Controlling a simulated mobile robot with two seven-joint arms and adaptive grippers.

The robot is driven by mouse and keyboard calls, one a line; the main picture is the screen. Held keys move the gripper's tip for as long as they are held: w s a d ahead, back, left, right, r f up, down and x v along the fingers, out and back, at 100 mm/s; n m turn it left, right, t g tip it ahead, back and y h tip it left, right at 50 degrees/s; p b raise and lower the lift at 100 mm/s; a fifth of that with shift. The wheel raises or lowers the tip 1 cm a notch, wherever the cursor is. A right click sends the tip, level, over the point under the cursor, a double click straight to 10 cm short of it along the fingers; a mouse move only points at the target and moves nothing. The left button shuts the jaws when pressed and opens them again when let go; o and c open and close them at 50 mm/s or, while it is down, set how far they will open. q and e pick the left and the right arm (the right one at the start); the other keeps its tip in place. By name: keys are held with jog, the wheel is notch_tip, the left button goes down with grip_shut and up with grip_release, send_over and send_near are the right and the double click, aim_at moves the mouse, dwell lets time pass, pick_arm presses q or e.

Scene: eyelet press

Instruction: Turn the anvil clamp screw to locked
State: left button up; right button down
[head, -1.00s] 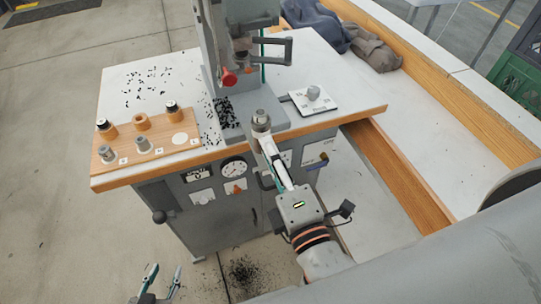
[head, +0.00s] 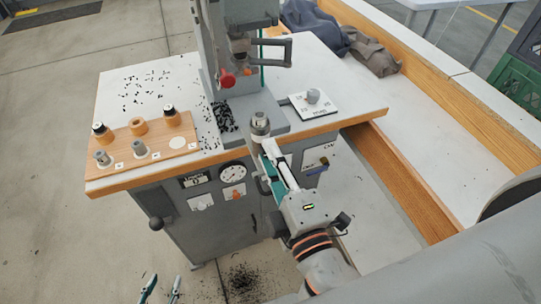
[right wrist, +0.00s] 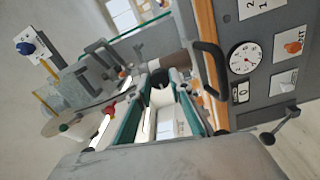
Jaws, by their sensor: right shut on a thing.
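The press's anvil (head: 260,125) is a grey cylinder at the front of the press, by the table edge. My right gripper (head: 272,152) reaches up to it from the front. In the right wrist view its two teal fingers (right wrist: 163,84) are closed around a small dark grey part (right wrist: 160,82), which I take as the anvil clamp screw. The fingers hide most of the screw, and its lock marking is not readable. My left gripper (head: 164,279) is at the bottom left of the head view, low over the floor, fingers apart and empty.
A wooden tray (head: 118,168) with several cylindrical parts lies on the table's left. A white plate with a grey knob (head: 313,97) lies right of the press. A gauge (head: 232,173) is on the cabinet front. Black bits are scattered on the table.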

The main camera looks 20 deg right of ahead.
jog(key=c, duration=1.8)
grip_release()
jog(key=shift+s+d+f, duration=0.1)
jog(key=shift+s, duration=2.9)
jog(key=shift+s+d+f, duration=0.1)
jog(key=shift+s, duration=2.9)
jog(key=shift+f, duration=0.1)
jog(key=w+d+f+m+g, duration=0.2)
jog(key=f+m, duration=0.2)
jog(key=f, duration=0.7)
jog(key=w+d+f+m+g+y, duration=0.1)
jog(key=d+f+m+g, duration=0.2)
jog(key=f, duration=0.8)
jog(key=w+d+f+m+g+y, duration=0.1)
jog(key=f+m, duration=0.4)
jog(key=f, duration=0.6)
jog(key=shift+w+d+f+g, duration=0.4)
jog(key=shift+w+d+g, duration=0.4)
jog(key=shift+g, duration=0.1)
